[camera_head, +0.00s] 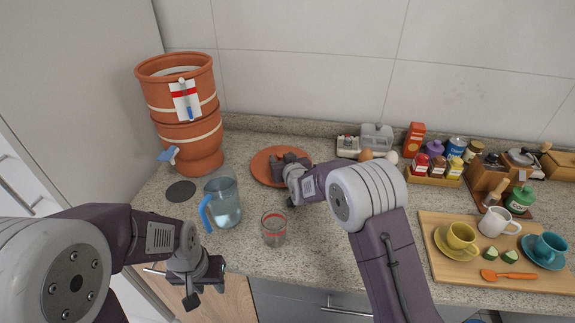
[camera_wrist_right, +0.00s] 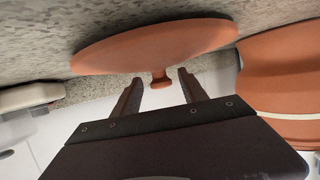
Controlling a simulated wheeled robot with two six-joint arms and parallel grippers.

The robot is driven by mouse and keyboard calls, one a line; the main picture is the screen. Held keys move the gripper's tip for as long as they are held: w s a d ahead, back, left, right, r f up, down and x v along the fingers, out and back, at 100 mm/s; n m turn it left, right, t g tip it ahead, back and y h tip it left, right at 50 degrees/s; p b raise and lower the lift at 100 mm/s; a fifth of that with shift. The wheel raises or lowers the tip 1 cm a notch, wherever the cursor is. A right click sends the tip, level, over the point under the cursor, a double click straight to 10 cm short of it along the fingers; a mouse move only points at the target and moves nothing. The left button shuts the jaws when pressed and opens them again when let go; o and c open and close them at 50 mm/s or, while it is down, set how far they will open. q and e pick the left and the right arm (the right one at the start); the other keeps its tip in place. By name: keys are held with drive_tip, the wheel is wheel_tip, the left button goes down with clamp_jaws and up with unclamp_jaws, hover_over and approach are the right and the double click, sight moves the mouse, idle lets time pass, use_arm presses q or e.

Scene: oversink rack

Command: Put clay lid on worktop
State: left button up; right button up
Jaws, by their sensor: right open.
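The clay lid (camera_head: 262,167) is a round terracotta disc lying on the speckled worktop (camera_head: 330,240), at the back, right of the tall clay vessel. In the right wrist view the lid (camera_wrist_right: 150,45) shows its small knob. My right gripper (camera_head: 282,163) is over the lid and hides part of it. It also shows in the right wrist view (camera_wrist_right: 160,82), open, with a finger on each side of the knob and visible gaps between. My left gripper (camera_head: 205,292) is open and empty in front of the worktop's front edge.
A tall two-part clay vessel (camera_head: 190,130) with an open top stands at the back left. A blue-handled jug (camera_head: 224,203), a red-rimmed glass (camera_head: 274,232) and a dark disc (camera_head: 181,191) stand nearby. A wooden board (camera_head: 440,268) with cups lies right.

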drive_tip(key=v, duration=1)
drive_tip(key=shift+d+r, duration=0.15)
drive_tip(key=shift+r, duration=0.1)
drive_tip(key=s+d+r+m+h+p, duration=0.1)
drive_tip(key=d+r+m+h+p, duration=0.1)
drive_tip(key=d+r+p, duration=0.6)
drive_tip(key=s+d+f+g, duration=0.2)
drive_tip(key=s+f+g, duration=0.2)
drive_tip(key=s, duration=0.5)
drive_tip(key=s+d+f+g, duration=0.2)
drive_tip(key=s+f+g, duration=0.2)
drive_tip(key=s, duration=0.4)
drive_tip(key=s+d+f+m+g+h, duration=0.1)
drive_tip(key=s+f+g, duration=0.3)
drive_tip(key=s, duration=0.5)
drive_tip(key=shift+s+d+f, duration=0.1)
drive_tip(key=shift+s+d, duration=0.05)
drive_tip(key=shift+d, duration=0.3)
drive_tip(key=shift+s+d+f, duration=0.1)
drive_tip(key=shift+s+d, duration=0.1)
drive_tip(key=shift+d, duration=0.2)
drive_tip(key=shift+s+d, duration=0.1)
drive_tip(key=shift+s, duration=0.3)
